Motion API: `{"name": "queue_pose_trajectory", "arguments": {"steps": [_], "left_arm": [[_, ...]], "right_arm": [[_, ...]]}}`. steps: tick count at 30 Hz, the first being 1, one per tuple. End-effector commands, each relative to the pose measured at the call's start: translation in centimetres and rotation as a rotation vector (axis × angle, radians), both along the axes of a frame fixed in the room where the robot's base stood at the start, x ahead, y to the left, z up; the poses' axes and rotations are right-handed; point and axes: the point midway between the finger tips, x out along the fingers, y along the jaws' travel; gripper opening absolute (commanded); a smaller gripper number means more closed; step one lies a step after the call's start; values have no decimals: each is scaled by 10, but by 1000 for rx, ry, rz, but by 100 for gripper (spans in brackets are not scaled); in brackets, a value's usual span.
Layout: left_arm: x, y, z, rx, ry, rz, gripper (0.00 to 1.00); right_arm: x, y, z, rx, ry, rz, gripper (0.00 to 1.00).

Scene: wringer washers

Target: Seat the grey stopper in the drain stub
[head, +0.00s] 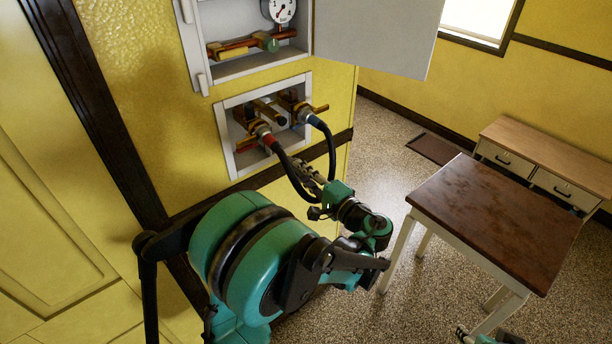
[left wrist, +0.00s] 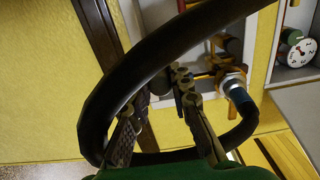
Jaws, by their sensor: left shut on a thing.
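My left gripper (head: 303,172) is in front of the recessed wall box, just below it and among the black hoses. In the left wrist view its fingers (left wrist: 158,98) are closed around a small dark grey piece, taken as the grey stopper, mostly hidden by the fingers and a hose. The drain stub appears to be among the brass fittings (head: 268,110) in the box; hoses and fittings make it hard to pick out. I cannot tell whether the held piece touches it. My right gripper (head: 463,333) shows only partly at the bottom edge, small and dark.
The wall box (head: 229,139) holds a red-collared and a blue-collared hose. One black hose (left wrist: 190,35) loops across the left wrist view, close to the gripper. Above is an open cabinet with a gauge (head: 281,9). A brown-topped table (head: 497,215) stands at right.

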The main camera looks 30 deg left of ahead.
Motion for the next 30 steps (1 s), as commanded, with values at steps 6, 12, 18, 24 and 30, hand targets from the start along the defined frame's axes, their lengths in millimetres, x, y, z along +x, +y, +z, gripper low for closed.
{"name": "queue_pose_trajectory", "arguments": {"steps": [6, 12, 18, 24, 30], "left_arm": [[5, 13, 0, 0, 0, 1, 0], [10, 25, 0, 0, 0, 1, 0], [14, 35, 0, 0, 0, 1, 0], [16, 40, 0, 0, 0, 1, 0], [17, 41, 0, 0, 0, 1, 0]], "right_arm": [[0, 0, -2, 0, 0, 0, 47], [0, 0, -4, 0, 0, 0, 47], [0, 0, -5, 0, 0, 0, 47], [0, 0, -5, 0, 0, 0, 47], [0, 0, -5, 0, 0, 0, 47]]}}
